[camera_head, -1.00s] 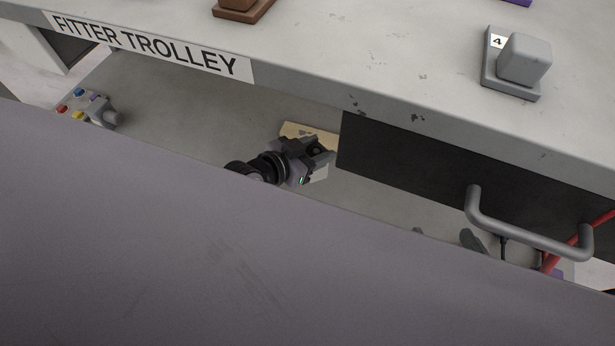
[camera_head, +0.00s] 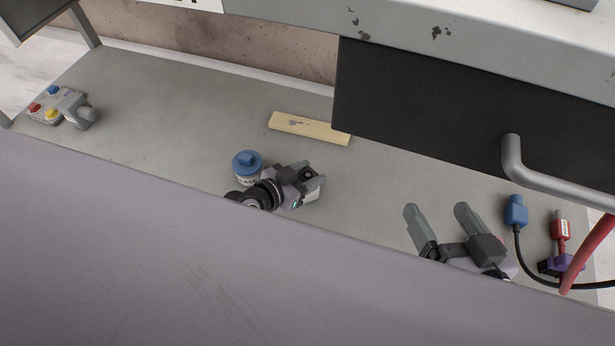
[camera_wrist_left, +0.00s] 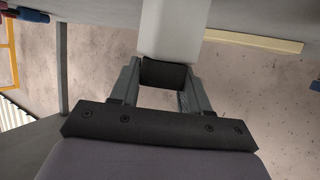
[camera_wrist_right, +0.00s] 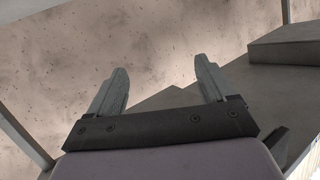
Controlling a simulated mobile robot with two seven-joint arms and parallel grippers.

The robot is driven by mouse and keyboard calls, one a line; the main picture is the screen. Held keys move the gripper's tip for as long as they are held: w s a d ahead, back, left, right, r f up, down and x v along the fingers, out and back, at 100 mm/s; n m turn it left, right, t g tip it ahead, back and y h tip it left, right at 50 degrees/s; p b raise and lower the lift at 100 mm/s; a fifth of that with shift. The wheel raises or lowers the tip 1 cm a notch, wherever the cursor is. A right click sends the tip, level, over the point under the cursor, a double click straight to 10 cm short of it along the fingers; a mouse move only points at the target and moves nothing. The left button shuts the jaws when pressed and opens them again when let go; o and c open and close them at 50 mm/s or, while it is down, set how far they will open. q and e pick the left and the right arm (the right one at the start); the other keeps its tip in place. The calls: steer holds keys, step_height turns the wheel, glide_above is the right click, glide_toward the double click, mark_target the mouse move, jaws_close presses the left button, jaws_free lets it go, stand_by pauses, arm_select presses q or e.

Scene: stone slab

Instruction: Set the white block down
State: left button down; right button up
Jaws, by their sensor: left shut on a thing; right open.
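My left gripper (camera_head: 316,175) is shut on the white block, above the grey lower shelf. Only a small pale part of the block (camera_head: 306,197) shows below the fingers in the head view. In the left wrist view the block (camera_wrist_left: 172,32) sticks out beyond the fingertips (camera_wrist_left: 164,68). I cannot tell whether it touches the shelf. My right gripper (camera_head: 437,208) is open and empty over the shelf's front right. It also shows open in the right wrist view (camera_wrist_right: 160,70).
A wooden strip (camera_head: 308,128) lies behind my left gripper. A blue-lidded jar (camera_head: 247,165) stands close to its left. A button box (camera_head: 60,107) is far left. A dark drawer front (camera_head: 430,110) with a handle overhangs the right. Blue (camera_head: 516,212) and red (camera_head: 560,231) connectors lie right.

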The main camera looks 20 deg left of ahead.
arm_select(q)
steer(key=shift+f, duration=0.1)
steer(key=c, duration=0.5)
jaws_free()
arm_select(e)
steer(key=shift+r, duration=0.15)
arm_select(q)
steer(key=shift+s+a+r, duration=0.15)
steer(key=shift+r, duration=0.15)
steer(key=shift+p+v, duration=2.5)
steer(key=shift+v, duration=3.25)
arm_select(e)
steer(key=shift+a+r+m+g, duration=0.15)
steer(key=shift+a+m+g, duration=0.15)
steer(key=shift+g, duration=0.3)
